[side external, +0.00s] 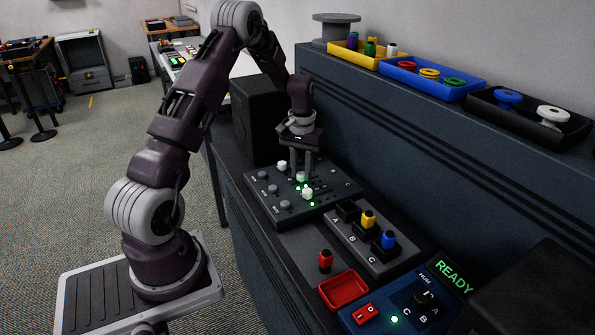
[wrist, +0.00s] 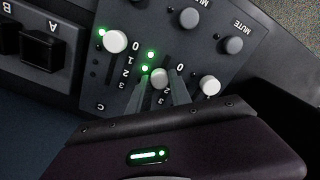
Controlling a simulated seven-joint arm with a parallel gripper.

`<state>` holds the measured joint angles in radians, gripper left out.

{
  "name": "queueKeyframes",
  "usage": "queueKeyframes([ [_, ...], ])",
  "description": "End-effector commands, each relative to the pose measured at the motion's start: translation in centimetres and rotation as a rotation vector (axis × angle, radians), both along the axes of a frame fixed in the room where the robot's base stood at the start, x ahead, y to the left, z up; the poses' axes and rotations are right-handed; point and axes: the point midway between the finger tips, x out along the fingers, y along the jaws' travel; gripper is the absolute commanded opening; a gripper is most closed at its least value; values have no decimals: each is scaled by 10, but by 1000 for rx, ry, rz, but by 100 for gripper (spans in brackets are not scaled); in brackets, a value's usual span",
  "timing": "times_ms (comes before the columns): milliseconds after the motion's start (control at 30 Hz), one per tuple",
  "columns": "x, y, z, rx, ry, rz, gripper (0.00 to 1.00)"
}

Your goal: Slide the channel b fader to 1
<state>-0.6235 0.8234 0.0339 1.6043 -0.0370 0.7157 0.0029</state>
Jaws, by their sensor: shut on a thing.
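The channel b fader is the middle one of three white caps on the dark fader panel (side external: 330,199). Its cap (wrist: 158,78) sits between my gripper's fingers (wrist: 159,88) in the wrist view. My gripper (side external: 301,174) points down over the panel in the side view, shut on this cap. The cap is a little below the 0 end of its scale, about level with where 1 lies; a finger hides that mark. Two green lights (wrist: 147,62) glow beside it. The channel c cap (wrist: 115,42) is at its 0, with one green light.
The third white cap (wrist: 210,85) stands close to one finger. Grey mute knobs (wrist: 190,18) line the panel. Beside the panel are a block with yellow and blue plugs (side external: 388,239), a red plug (side external: 325,261) and a red tray (side external: 344,289). A black box (side external: 259,118) stands behind.

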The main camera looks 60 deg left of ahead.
Motion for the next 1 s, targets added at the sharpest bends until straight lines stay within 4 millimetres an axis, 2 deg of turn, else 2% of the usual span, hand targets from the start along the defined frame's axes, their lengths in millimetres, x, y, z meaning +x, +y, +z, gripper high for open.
queueKeyframes([
  [100,1,1,1,2,-5,0,0],
  [133,1,1,1,2,-5,0,29],
  [233,1,0,1,2,-4,0,47],
  [567,1,0,5,1,-3,0,47],
  [800,1,1,52,4,-5,0,47],
  [900,1,1,66,3,-4,1,47],
  [1000,1,0,71,2,-4,0,47],
])
